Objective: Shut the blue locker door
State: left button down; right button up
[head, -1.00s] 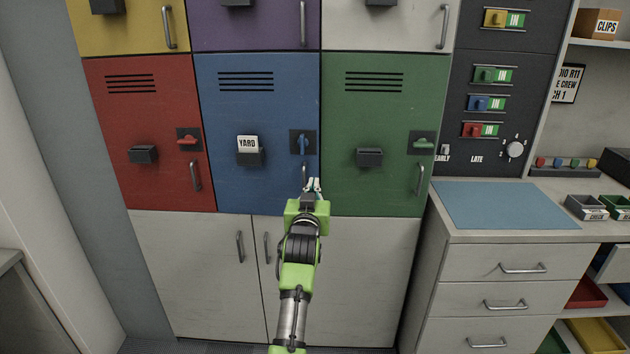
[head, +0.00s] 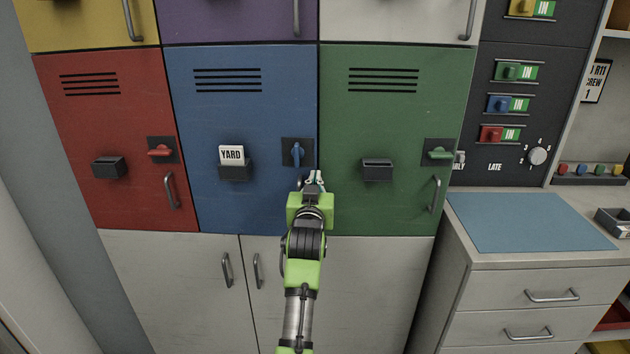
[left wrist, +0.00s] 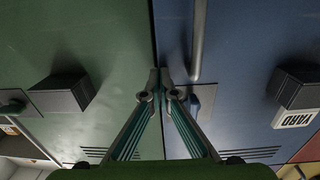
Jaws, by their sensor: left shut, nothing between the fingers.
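The blue locker door (head: 235,115) is in the middle of the head view, between a red door and a green one. It looks flush or nearly flush with them; a small gap cannot be ruled out. Its blue latch (head: 297,154) stands upright. My left gripper (head: 314,178) is shut and empty at the door's lower right edge, hiding most of its pull handle. In the left wrist view, the fingertips (left wrist: 160,78) are by the seam between green and blue, beside the grey handle (left wrist: 198,40). Contact cannot be told. My right gripper is out of view.
The red door (head: 110,130) and green door (head: 400,120) have level latches. A YARD card (head: 231,155) sits in the blue door's holder. White cupboards (head: 180,285) are below. A counter with a blue mat (head: 530,222) stands at the right.

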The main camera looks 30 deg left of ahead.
pick_arm(q)
jog(key=shift+w+a+r, duration=0.4)
jog(key=shift+w+r, duration=0.1)
jog(key=shift+w, duration=0.3)
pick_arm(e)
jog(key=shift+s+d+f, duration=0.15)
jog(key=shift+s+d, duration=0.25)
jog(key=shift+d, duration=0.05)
